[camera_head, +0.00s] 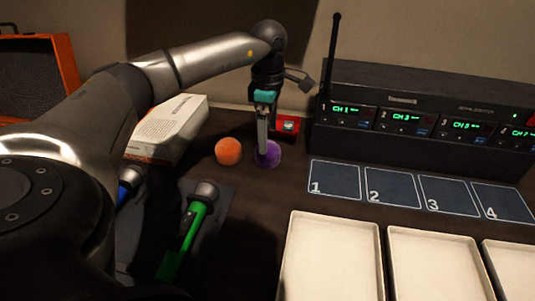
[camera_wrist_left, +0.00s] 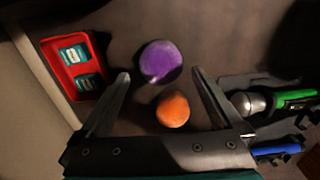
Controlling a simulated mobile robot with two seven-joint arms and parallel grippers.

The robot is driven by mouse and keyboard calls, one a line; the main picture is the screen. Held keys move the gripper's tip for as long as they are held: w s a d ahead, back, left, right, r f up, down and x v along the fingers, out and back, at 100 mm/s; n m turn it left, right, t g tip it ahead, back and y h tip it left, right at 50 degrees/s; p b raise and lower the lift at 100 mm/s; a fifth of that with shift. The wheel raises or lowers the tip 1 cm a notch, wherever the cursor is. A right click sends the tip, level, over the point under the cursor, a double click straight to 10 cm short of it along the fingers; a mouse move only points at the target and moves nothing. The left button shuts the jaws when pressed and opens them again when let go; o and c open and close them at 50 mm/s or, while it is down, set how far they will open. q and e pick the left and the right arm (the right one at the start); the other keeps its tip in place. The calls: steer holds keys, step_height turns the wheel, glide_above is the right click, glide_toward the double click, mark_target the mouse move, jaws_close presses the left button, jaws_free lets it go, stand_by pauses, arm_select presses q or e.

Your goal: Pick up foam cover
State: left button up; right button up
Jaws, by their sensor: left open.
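A purple foam cover (camera_head: 268,154) and an orange foam cover (camera_head: 228,151) sit side by side on the dark desk. My left gripper (camera_head: 263,148) points down at the purple one and hides part of it. In the left wrist view, the gripper (camera_wrist_left: 160,73) is open and empty. The purple cover (camera_wrist_left: 161,61) appears at the gap between the fingertips, and the orange cover (camera_wrist_left: 173,109) appears nearer the palm, between the fingers. I cannot tell whether a finger touches the purple cover. My right gripper is out of view.
A green microphone (camera_head: 191,226) and a blue one (camera_head: 127,186) lie at left front. A white box (camera_head: 168,128) stands behind them. A red tray (camera_wrist_left: 73,68) with teal-labelled items lies near the wall. A receiver rack (camera_head: 420,110), numbered pads (camera_head: 334,180) and pale trays (camera_head: 330,262) fill the right.

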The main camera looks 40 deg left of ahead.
mark_target(272, 159)
arm_select(q)
steer(key=shift+s+f+b, duration=0.1)
steer(key=shift+f+b, duration=0.4)
steer(key=shift+f, duration=0.65)
steer(key=shift+f+b, duration=0.55)
steer(key=shift+f, duration=0.95)
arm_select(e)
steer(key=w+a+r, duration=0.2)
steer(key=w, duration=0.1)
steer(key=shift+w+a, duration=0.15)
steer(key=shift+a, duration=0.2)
arm_select(q)
steer(key=c, duration=1.2)
steer(key=shift+o, duration=0.2)
steer(key=shift+r, duration=0.2)
